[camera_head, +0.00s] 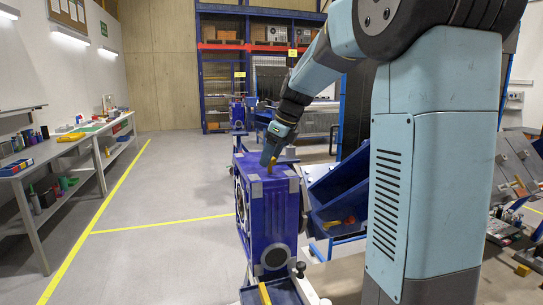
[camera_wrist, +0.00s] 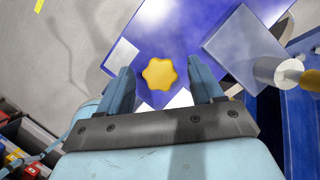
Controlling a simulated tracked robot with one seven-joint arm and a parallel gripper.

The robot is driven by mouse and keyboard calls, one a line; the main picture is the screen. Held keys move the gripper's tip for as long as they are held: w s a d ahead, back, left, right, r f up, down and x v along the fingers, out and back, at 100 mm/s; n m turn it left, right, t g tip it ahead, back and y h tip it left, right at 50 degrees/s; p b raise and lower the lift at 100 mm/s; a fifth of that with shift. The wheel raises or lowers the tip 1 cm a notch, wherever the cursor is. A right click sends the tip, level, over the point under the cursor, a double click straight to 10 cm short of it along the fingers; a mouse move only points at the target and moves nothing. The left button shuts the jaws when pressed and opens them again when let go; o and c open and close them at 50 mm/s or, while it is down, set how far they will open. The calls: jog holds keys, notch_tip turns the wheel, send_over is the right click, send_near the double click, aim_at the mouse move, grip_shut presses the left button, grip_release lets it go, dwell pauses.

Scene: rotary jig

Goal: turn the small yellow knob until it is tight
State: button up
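The small yellow knob (camera_wrist: 159,74) has a lobed, star-like rim and sits on the blue jig body (camera_wrist: 184,30). My gripper (camera_wrist: 160,68) is open above the jig top, with one finger on each side of the knob. A gap shows between the knob and each finger, so neither finger appears to touch it. In the head view my gripper (camera_head: 268,157) points down at the knob; its fingertips are small there.
A grey block (camera_wrist: 240,50) and a pale cylinder with a yellow end (camera_wrist: 278,72) stand right of the knob. Blue bins (camera_head: 340,195) are right of the jig. A workbench (camera_head: 75,145) lines the left wall, with clear floor (camera_head: 165,190) between.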

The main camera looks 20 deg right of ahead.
jog(key=shift+r, duration=0.15)
jog(key=v, duration=1.3)
jog(key=shift+s+r, duration=0.15)
jog(key=shift+d, duration=0.1)
jog(key=s+a+f+n+t+h, duration=0.1)
jog(key=s+a+f+n, duration=0.1)
jog(key=s+f+n, duration=0.6)
jog(key=s+a+f+n+t+h, duration=0.1)
jog(key=s+f+n, duration=0.7)
jog(key=s+n, duration=1)
jog(key=shift+s+a+f+t+h, duration=0.25)
jog(key=shift+s+a+t+h, duration=0.15)
jog(key=shift+s+a+h, duration=0.3)
